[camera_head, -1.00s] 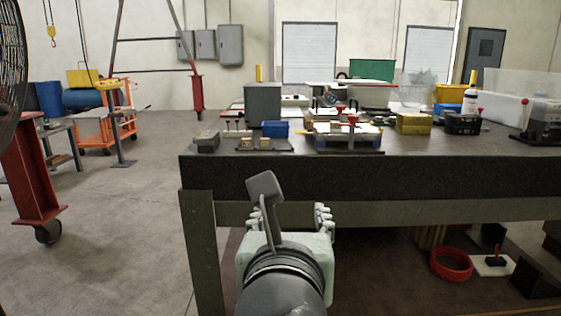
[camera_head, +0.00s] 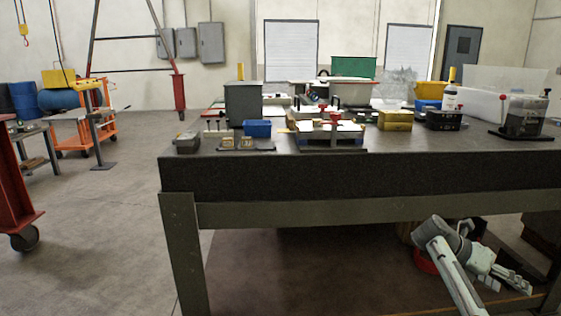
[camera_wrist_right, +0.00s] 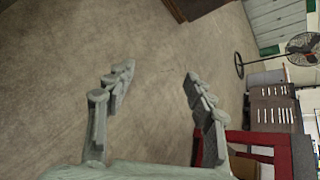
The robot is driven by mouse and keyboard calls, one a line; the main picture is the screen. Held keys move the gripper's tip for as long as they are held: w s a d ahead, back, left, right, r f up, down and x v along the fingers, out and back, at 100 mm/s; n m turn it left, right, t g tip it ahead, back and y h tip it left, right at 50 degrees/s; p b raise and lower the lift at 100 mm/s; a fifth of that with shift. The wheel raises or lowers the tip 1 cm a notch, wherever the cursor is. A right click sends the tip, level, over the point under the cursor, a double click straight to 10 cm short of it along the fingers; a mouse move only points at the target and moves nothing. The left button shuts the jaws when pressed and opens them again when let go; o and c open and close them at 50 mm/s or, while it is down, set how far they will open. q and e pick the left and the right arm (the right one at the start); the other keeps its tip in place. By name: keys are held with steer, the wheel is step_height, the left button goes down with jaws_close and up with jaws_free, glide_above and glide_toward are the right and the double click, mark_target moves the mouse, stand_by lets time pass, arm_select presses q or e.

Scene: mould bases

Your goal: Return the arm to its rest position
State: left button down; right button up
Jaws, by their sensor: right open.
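My right gripper (camera_head: 514,281) is low at the right in the head view, in front of the bench's underside and below its top. Its pale arm comes up from the bottom edge and bends toward the right. In the right wrist view the two grey fingers (camera_wrist_right: 158,76) stand apart with nothing between them, over bare concrete floor. My left gripper is not in view.
The dark workbench (camera_head: 360,178) spans the middle and right. A red ring (camera_head: 425,262) is partly hidden behind my arm.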

steer(key=w+a+f+m+t+y, duration=0.1)
steer(key=w+a+m+t+y, duration=0.1)
steer(key=w+a+m+t, duration=0.45)
steer(key=w+a+m+t+y, duration=0.2)
steer(key=w+m+t+y, duration=0.1)
steer(key=w+m, duration=0.6)
steer(key=w+a+f+m+t+y, duration=0.1)
steer(key=w+a+m+t+y, duration=0.1)
steer(key=w+a+m+t, duration=0.4)
steer(key=s+a+f+g+y, duration=0.1)
steer(key=s+a+f+g, duration=0.15)
steer(key=s+f, duration=0.8)
steer(key=s+a+f+g+y, duration=0.1)
steer(key=s+a+f+g, duration=0.15)
steer(key=s+f, duration=0.75)
steer(key=s+a+f+g, duration=0.2)
steer(key=s+f, duration=0.4)
steer(key=s, duration=0.3)
steer(key=s+a+f+g, duration=0.1)
steer(key=s+a+f, duration=0.1)
steer(key=s+f, duration=0.4)
steer(key=s+a+f+g+y, duration=0.1)
steer(key=s+f, duration=0.5)
steer(key=s, duration=0.6)
steer(key=shift+s+a+f+g, duration=0.25)
steer(key=shift+a+f+g, duration=0.2)
steer(key=shift+g, duration=0.4)
steer(key=shift+m, duration=0.25)
